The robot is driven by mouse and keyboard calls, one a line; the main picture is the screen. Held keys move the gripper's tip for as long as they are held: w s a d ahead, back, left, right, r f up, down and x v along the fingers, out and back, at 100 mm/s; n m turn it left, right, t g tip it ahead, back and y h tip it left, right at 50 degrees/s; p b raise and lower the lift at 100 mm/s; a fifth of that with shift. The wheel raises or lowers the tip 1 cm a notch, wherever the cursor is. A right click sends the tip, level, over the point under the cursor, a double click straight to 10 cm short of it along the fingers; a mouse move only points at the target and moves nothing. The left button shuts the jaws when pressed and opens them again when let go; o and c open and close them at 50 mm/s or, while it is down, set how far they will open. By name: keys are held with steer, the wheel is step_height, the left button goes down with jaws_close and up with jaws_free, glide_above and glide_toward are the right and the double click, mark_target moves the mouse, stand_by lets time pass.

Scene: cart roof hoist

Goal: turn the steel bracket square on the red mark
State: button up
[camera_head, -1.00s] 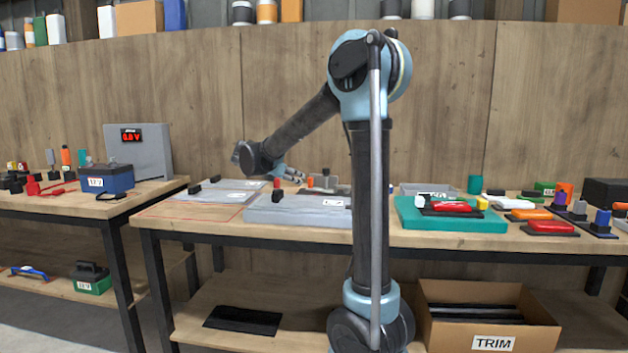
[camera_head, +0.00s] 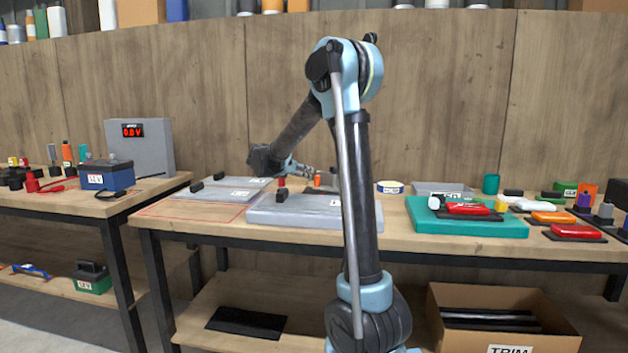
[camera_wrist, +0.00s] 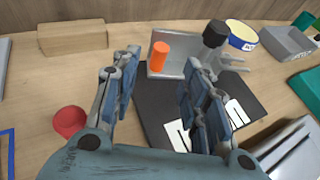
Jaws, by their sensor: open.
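The steel bracket (camera_wrist: 186,68) is a grey angled plate standing at the far end of a black mat (camera_wrist: 158,104) in the wrist view. An orange cylinder (camera_wrist: 159,56) stands against it, and a black-handled clamp (camera_wrist: 215,34) is at its right. My gripper (camera_wrist: 162,78) is open and empty above the mat, on the near side of the bracket, its fingers apart. In the head view my gripper (camera_head: 308,170) reaches over the bench beside the orange cylinder (camera_head: 317,180). I cannot make out a red mark under the bracket; the fingers hide part of the mat.
A red round cap (camera_wrist: 69,122) is left of my gripper and a wooden block (camera_wrist: 73,38) lies farther back. A yellow-blue round tin (camera_wrist: 241,35) and a grey tray (camera_wrist: 287,43) are at the right. A thick grey panel (camera_head: 275,213) lies at the bench front.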

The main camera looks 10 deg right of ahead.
mark_target(315, 187)
steer(key=x, duration=0.9)
steer(key=shift+d, duration=0.15)
steer(key=shift+c, duration=0.5)
jaws_close()
